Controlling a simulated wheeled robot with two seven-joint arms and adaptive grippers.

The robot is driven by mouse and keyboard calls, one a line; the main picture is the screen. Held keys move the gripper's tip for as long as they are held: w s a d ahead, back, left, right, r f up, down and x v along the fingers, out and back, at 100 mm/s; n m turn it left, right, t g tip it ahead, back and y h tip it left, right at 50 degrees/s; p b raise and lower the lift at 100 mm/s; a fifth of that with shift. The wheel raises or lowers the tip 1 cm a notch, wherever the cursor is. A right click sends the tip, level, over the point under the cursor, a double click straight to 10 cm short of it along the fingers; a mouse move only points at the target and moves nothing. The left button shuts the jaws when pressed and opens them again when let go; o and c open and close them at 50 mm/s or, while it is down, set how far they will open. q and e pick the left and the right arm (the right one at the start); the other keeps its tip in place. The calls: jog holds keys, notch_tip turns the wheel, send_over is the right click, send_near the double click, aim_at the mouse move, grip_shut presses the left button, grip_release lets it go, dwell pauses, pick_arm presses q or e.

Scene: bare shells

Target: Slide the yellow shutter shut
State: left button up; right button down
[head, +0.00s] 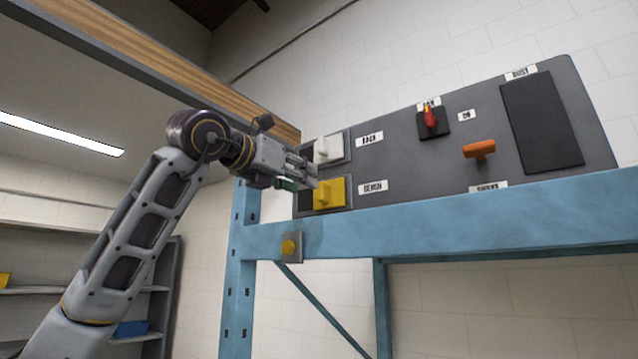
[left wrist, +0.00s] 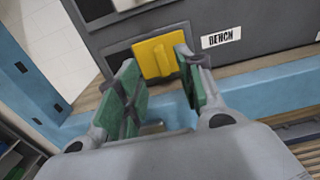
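Contact cannot be told. My right gripper is out of view.
A white shutter (head: 329,149) sits directly above the yellow one. The grey panel (head: 420,171) also carries a red switch (head: 430,117), an orange handle (head: 479,149) and a dark plate (head: 541,120).

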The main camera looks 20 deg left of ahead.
aim_at(320, 186)
pick_arm(q)
jog(key=p+x, duration=0.2)
jog(key=x, duration=0.5)
jog(key=shift+w+d, duration=0.1)
jog(key=shift+w, duration=0.1)
jog(key=shift+c, duration=0.9)
grip_shut()
